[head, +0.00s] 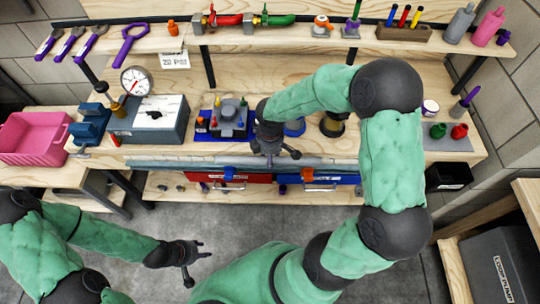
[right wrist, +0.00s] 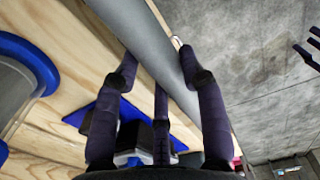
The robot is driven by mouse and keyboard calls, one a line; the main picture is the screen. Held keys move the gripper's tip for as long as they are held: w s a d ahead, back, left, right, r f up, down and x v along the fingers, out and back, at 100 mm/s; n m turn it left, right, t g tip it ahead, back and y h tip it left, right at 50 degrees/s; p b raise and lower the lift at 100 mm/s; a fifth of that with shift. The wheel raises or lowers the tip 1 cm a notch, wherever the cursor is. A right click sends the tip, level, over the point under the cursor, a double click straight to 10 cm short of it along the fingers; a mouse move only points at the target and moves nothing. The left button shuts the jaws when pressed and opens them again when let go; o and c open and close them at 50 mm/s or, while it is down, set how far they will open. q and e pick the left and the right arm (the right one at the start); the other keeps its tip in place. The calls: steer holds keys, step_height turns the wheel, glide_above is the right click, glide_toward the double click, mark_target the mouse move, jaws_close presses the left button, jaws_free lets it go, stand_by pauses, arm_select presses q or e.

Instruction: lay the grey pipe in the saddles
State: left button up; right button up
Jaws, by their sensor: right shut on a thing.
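The long grey pipe (head: 220,160) runs left to right along the front edge of the workbench in the head view. My right gripper (head: 279,152) is over the pipe near its middle, partly hidden by its own wrist. In the right wrist view the pipe (right wrist: 157,42) passes diagonally between the fingers of my right gripper (right wrist: 158,62), which is shut on it. My left gripper (head: 197,264) is empty with spread fingers, low over the floor in front of the bench. A blue piece (head: 228,172) and an orange piece (head: 307,174) show below the pipe; I cannot tell whether they are saddles.
A grey box with a gauge (head: 150,119) and a blue-based device (head: 229,118) stand behind the pipe. A pink crate (head: 34,139) is at the left. Floor in front is clear.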

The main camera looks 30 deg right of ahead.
step_height(320, 180, down, 6)
steer(key=b, duration=0.4)
steer(key=shift+r, duration=0.1)
steer(key=shift+p, duration=0.35)
stand_by(1.6)
steer(key=shift+f+b, duration=1.4)
steer(key=shift+f, duration=0.5)
steer(key=o, duration=1.3)
steer(key=shift+c, duration=0.2)
step_height(320, 180, up, 12)
steer(key=shift+r, duration=0.1)
